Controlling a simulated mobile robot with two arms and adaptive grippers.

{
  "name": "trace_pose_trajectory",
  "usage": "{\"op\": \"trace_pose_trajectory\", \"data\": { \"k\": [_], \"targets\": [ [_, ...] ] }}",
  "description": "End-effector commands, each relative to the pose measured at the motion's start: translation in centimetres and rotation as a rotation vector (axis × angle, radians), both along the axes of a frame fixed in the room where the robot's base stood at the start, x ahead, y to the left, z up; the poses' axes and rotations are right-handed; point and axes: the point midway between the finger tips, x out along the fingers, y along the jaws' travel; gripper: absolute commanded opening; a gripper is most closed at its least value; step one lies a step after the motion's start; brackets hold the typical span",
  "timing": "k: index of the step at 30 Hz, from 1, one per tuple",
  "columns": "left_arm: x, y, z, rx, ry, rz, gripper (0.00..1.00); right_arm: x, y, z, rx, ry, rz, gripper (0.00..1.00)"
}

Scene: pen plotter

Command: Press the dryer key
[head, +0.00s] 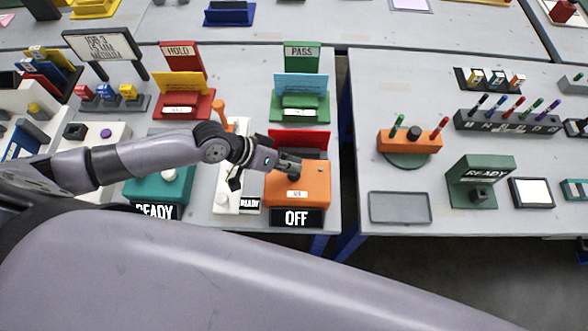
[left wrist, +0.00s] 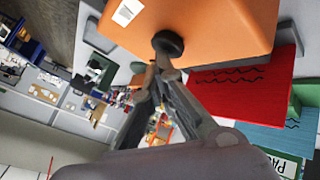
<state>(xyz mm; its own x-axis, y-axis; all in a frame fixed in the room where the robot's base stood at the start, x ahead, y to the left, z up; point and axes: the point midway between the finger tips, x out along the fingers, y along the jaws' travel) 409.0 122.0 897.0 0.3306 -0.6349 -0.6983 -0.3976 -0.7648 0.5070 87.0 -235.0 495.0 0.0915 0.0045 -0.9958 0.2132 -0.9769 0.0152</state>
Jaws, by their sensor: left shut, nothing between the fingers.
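An orange box (head: 313,183) stands near the front edge of the table, with a black sign reading OFF (head: 297,218) on its front. A small white label on it is too small to read. A round black key (head: 294,177) sits on its top; it also shows in the left wrist view (left wrist: 168,43) on the orange surface (left wrist: 215,25). My left gripper (head: 297,168) is shut and empty, its fingertips right at the key. I cannot tell whether they touch it. My right gripper is not in view.
A red panel (head: 300,139) stands just behind the orange box. A white unit with a READY sign (head: 250,204) is close on its left, with a teal READY box (head: 152,188) beyond. A gap separates this table from the right one, where a grey tray (head: 400,207) lies.

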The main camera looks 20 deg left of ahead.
Motion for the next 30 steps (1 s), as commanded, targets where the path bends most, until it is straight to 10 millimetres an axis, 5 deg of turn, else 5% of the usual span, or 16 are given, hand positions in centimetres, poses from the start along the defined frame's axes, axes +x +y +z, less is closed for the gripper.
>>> {"op": "trace_pose_trajectory", "data": {
  "k": [10, 30],
  "targets": [
    [0.0, 0.0, 0.5, 0.000, -0.001, 0.001, 0.00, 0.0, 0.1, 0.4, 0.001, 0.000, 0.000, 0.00],
    [0.0, 0.0, 6.2, -0.002, -0.001, 0.001, 0.00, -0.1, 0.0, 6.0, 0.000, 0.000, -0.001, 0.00]
  ]
}}
